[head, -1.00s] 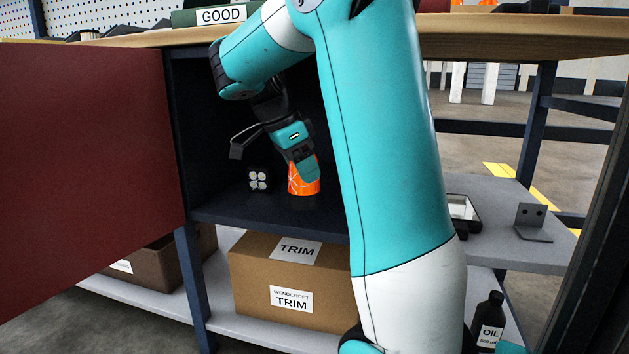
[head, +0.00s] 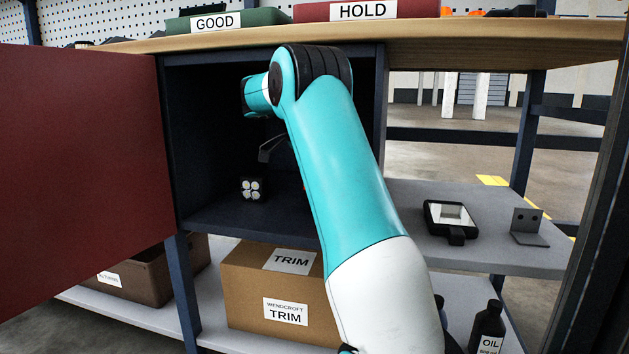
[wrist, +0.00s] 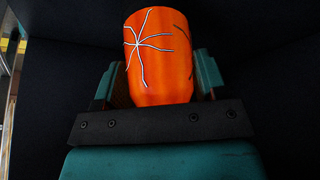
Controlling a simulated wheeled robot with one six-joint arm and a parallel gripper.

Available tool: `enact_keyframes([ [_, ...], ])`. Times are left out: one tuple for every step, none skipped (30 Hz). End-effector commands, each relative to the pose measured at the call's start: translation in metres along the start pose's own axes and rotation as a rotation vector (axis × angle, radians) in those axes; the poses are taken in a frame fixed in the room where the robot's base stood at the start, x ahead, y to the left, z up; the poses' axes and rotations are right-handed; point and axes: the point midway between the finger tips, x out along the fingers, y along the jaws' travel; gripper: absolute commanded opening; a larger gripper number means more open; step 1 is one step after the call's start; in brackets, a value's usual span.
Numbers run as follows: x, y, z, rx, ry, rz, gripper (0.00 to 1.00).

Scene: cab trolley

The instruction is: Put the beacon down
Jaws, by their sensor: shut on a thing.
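The beacon (wrist: 160,60) is an orange rounded cylinder with white crack-like lines and a dark line on its side. In the wrist view it stands between the two teal fingers of my gripper (wrist: 156,80), which is shut on it. In the head view my arm reaches into the open dark cupboard (head: 215,95) and hides nearly all of the gripper and beacon; only a thin reddish sliver shows beside the arm. Whether the beacon's base touches the cupboard floor is hidden.
The red door (head: 85,180) is open at left. A green GOOD tray (head: 228,20) and red HOLD tray (head: 365,10) lie on top. The right shelf holds a framed device (head: 452,219) and bracket (head: 528,227).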

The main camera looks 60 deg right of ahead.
Motion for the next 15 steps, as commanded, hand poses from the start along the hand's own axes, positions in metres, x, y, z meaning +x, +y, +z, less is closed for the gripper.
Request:
enact_keyframes([
  [0.0082, 0.0000, 0.0038, 0.001, 0.000, -0.002, 0.36],
  [0.0083, 0.0000, 0.0039, 0.001, 0.000, -0.002, 0.36],
  [0.0075, 0.0000, 0.0036, 0.001, 0.000, -0.002, 0.36],
  [0.0065, 0.0000, 0.0032, 0.001, 0.000, -0.002, 0.36],
  [0.0057, 0.0000, 0.0029, 0.001, 0.000, -0.002, 0.36],
  [0.0052, 0.0000, 0.0027, 0.001, 0.000, -0.002, 0.36],
  [0.0052, 0.0000, 0.0027, 0.001, 0.000, -0.002, 0.36],
  [0.0051, 0.0000, 0.0027, 0.001, 0.000, -0.002, 0.36],
  [0.0053, 0.0000, 0.0028, 0.001, 0.000, -0.002, 0.36],
  [0.0059, 0.0001, 0.0030, 0.001, 0.000, -0.002, 0.36],
  [0.0069, 0.0001, 0.0035, 0.000, 0.000, -0.002, 0.36],
  [0.0085, 0.0001, 0.0042, 0.000, 0.000, -0.002, 0.36],
  [0.0096, 0.0002, 0.0046, 0.000, 0.001, -0.001, 0.36],
  [0.0104, 0.0002, 0.0049, 0.000, 0.001, -0.001, 0.36],
  [0.0116, 0.0002, 0.0054, 0.000, 0.001, -0.001, 0.36],
])
